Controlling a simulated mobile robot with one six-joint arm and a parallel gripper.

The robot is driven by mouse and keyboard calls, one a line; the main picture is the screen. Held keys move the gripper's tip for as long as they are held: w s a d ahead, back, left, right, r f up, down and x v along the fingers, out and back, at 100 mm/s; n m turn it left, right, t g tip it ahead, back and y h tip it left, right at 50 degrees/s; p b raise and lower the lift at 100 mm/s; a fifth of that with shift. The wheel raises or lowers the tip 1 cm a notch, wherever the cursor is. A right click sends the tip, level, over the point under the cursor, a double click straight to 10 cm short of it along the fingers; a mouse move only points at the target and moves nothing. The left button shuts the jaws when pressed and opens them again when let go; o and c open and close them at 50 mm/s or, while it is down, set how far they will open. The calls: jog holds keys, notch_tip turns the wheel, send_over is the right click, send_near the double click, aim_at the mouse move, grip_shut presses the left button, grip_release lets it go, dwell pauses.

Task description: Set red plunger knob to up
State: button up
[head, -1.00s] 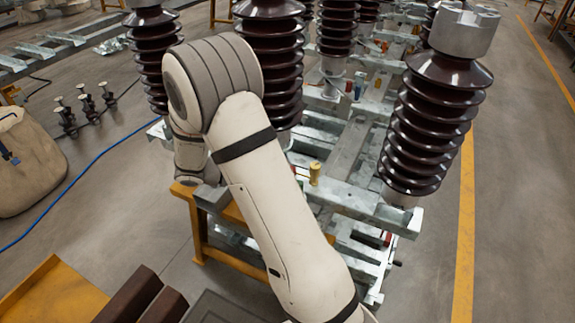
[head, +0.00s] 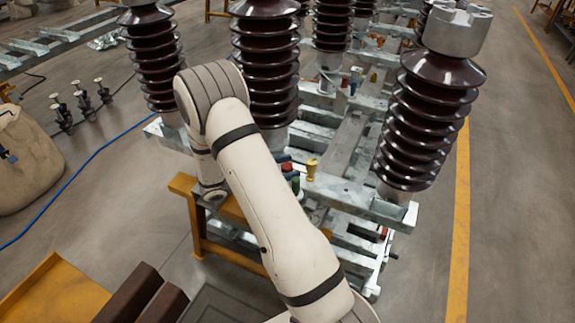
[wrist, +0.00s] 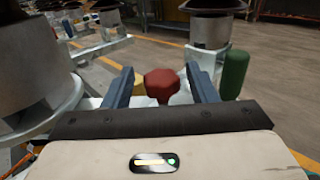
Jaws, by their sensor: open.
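The red plunger knob (wrist: 163,85) has a faceted head and shows in the middle of the wrist view. The two blue-grey fingers of my gripper (wrist: 161,84) stand apart, one on each side of it, with gaps visible. I cannot tell whether the knob's head is fully between the fingertips or a little beyond them. In the head view a small red patch (head: 287,167), probably this knob, shows beside my forearm. My arm hides most of the gripper there.
A green knob (wrist: 235,73) stands just outside the right finger. A yellow knob (head: 311,168) stands on the steel frame; part of it shows behind the left finger in the wrist view. Large brown ribbed insulators (head: 425,120) rise around the frame.

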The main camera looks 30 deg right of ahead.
jog(key=shift+d, duration=0.2)
jog(key=shift+c, duration=0.2)
grip_shut()
